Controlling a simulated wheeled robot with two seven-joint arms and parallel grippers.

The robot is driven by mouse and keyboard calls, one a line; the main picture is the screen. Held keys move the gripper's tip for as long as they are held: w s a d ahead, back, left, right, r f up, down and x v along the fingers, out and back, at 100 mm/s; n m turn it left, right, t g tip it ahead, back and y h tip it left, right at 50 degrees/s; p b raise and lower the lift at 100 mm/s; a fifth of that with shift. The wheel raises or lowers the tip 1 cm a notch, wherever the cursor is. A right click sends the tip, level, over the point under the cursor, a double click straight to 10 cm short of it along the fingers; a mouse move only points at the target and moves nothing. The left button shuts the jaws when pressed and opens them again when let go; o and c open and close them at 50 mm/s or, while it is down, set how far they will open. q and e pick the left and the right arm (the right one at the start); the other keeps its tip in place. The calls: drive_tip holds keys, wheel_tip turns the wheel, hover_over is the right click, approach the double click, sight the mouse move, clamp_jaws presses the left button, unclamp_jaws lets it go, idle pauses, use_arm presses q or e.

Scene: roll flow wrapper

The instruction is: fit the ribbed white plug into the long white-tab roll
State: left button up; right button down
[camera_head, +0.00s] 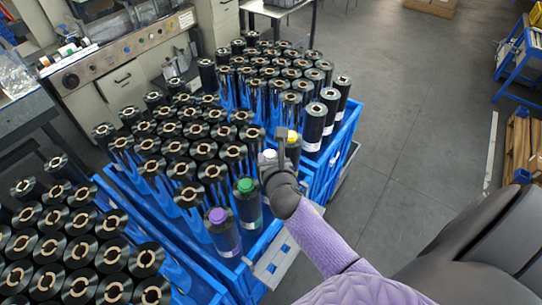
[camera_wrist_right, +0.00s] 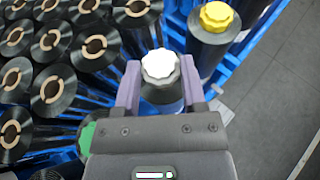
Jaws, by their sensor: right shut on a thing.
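The ribbed white plug (camera_wrist_right: 160,66) is between the two fingers of my right gripper (camera_wrist_right: 158,85), which is shut on it. In the wrist view the plug is at the top end of a dark roll (camera_wrist_right: 162,97); I cannot tell whether it is seated or just above. In the head view the white plug (camera_head: 269,155) shows beside my right gripper (camera_head: 281,146), in the front row of rolls. My gripper and arm hide most of the roll under it, so its tab does not show. My left gripper is not in view.
Neighbouring rolls carry a yellow plug (camera_head: 293,136), a green plug (camera_head: 245,185) and a purple plug (camera_head: 217,216). Many dark rolls with tan cores stand close behind in blue crates (camera_head: 322,178). The grey floor (camera_head: 400,110) to the right is open.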

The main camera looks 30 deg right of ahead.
drive_tip(key=shift+f+b, duration=0.5)
drive_tip(key=shift+f, duration=0.15)
drive_tip(key=shift+c, duration=2.2)
unclamp_jaws()
drive_tip(key=p+v, duration=0.5)
drive_tip(key=v, duration=0.6)
drive_tip(key=shift+p, duration=0.3)
